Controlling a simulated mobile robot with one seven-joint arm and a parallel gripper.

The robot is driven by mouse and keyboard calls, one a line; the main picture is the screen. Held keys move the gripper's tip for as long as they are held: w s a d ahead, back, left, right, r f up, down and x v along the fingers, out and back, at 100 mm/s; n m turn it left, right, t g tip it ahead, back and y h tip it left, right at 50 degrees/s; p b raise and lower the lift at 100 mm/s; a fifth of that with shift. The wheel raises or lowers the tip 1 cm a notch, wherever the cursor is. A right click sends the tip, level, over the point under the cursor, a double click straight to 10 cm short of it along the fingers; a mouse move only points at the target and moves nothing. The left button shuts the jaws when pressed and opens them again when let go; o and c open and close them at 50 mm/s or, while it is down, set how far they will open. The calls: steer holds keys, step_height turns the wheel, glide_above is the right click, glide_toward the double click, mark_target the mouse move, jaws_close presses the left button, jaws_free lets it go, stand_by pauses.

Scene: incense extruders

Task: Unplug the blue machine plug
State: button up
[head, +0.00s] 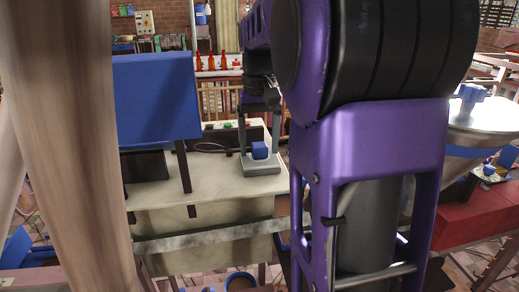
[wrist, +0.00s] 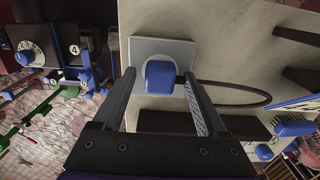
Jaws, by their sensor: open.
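The blue plug (head: 260,150) sits on a pale grey square base (head: 263,168) at the right end of the cream cabinet top. My gripper (head: 261,150) reaches down to it, with its fingers on either side. In the wrist view, the blue plug (wrist: 160,77) lies between the two open fingertips (wrist: 159,76). The fingers look close to its sides, but I cannot tell whether they touch it. A dark cable (wrist: 238,90) curves near the plug in the wrist view.
A blue machine housing (head: 155,97) stands on the cream top (head: 160,195) to the left. A wooden post (head: 75,150) blocks the near left. A dark box (head: 232,137) stands behind the plug. A funnel-shaped machine (head: 480,130) is at the right.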

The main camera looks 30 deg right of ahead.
mark_target(259, 144)
jaws_close()
steer(key=shift+r, duration=0.1)
stand_by(0.4)
steer(key=shift+r+p, duration=2.9)
steer(key=shift+p, duration=0.15)
